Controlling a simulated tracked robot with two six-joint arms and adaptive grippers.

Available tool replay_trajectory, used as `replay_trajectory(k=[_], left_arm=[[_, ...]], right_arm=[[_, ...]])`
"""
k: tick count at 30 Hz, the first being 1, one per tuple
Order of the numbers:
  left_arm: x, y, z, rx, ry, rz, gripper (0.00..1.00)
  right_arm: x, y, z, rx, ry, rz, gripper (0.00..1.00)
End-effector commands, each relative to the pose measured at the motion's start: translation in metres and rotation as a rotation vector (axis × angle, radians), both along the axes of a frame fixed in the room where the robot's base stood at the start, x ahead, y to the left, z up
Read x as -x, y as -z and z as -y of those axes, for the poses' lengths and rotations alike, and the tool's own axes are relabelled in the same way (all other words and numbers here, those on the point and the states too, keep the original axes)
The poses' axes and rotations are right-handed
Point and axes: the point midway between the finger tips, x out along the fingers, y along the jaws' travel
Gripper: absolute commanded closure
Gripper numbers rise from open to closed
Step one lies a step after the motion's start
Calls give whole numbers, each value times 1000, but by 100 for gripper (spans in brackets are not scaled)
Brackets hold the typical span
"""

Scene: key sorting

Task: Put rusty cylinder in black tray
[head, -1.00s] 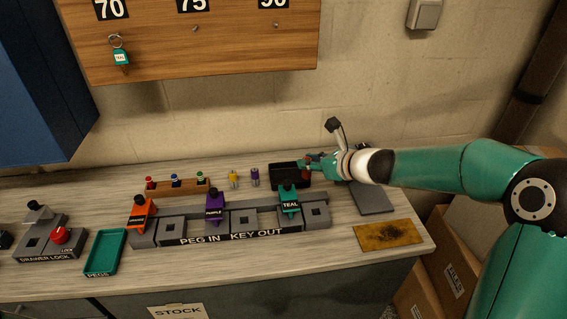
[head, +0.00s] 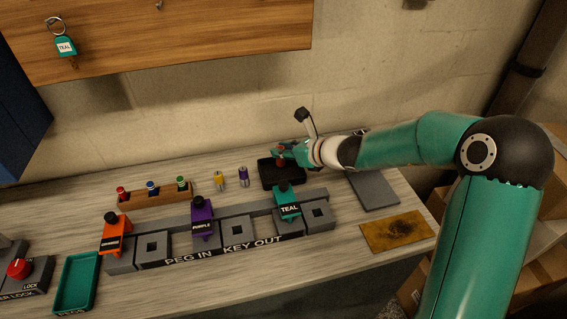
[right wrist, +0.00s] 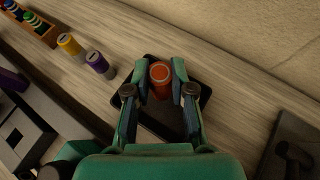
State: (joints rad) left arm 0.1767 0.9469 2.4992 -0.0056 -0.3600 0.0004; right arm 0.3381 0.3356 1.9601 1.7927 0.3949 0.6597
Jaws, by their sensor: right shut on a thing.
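The rusty cylinder (right wrist: 160,81) is an orange-brown peg. My right gripper (right wrist: 160,72) is shut on it, one finger on each side. In the head view the gripper (head: 282,153) is over the back part of the black tray (head: 268,183), and the cylinder shows only as a small reddish patch. In the right wrist view the tray (right wrist: 158,122) lies beneath the cylinder and fingers. I cannot tell whether the cylinder touches its floor. My left gripper is not in view.
Yellow (head: 219,180) and purple (head: 243,177) pegs stand left of the tray. The key block (head: 238,233) with a teal tag (head: 288,205) is in front. A grey plate (head: 373,190) and a stained mat (head: 397,232) lie to the right.

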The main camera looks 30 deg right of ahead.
Motion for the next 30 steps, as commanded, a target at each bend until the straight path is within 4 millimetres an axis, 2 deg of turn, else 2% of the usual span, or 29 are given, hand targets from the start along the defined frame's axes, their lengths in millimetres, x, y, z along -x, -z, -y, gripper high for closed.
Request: replay_trajectory(k=[3,7,17,18,21,22,30], left_arm=[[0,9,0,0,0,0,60],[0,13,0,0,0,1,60],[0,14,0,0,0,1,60],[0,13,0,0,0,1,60],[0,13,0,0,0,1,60],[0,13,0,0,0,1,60],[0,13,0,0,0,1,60]], right_arm=[[1,19,0,-1,1,-5,100],[0,33,0,-1,1,-2,100],[0,35,0,0,0,-1,100],[0,35,0,0,0,-1,72],[0,35,0,0,0,-1,55],[0,35,0,0,0,-1,52],[0,34,0,0,0,-1,52]])
